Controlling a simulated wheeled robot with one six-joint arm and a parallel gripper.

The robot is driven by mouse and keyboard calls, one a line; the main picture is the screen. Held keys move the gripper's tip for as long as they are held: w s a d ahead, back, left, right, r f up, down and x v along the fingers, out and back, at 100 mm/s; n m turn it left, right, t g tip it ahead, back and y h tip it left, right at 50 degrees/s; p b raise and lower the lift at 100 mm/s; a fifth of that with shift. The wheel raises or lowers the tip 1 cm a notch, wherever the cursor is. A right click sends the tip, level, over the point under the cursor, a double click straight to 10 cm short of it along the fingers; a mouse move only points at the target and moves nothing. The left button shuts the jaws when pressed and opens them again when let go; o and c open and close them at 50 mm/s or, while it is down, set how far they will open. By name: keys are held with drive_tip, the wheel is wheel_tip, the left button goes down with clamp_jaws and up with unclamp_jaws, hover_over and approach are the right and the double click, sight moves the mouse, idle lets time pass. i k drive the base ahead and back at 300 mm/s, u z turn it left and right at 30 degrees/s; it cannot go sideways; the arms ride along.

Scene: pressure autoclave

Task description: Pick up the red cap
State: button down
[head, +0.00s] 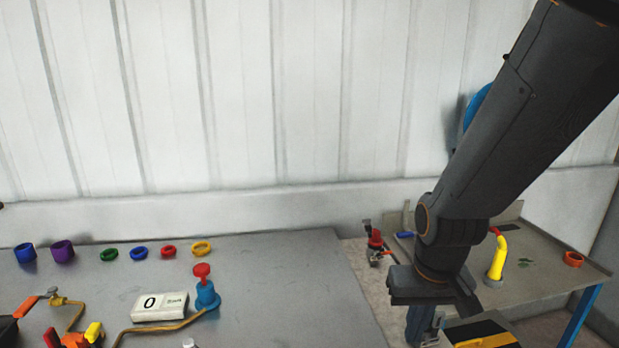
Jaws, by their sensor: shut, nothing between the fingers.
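Several ring-shaped caps stand in a row at the back of the left table. The red cap (168,251) is between a blue ring (139,252) and a yellow ring (201,248), and nothing touches it. A red knob-like top (202,270) also sits on a blue fitting (207,295), nearer the table's right edge. My gripper (437,296) is at the end of my dark arm on the right, over the gap between the tables and far from the red cap. It is shut and empty; its fingertips are hard to make out.
A white gauge box (160,306) and pipes lie at the left table's (290,290) front. A green ring (109,254) and purple cup (63,251) stand farther left. The right table (535,250) holds a yellow handle (497,258) and an orange ring (573,259). A striped box (480,333) is near my gripper.

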sight(375, 241)
drive_tip(key=k, duration=1)
drive_tip(key=z, duration=1.65)
drive_tip(key=i, duration=1.45)
drive_tip(key=u, duration=2.3)
drive_tip(key=i, duration=0.5)
drive_tip(key=u, duration=0.05)
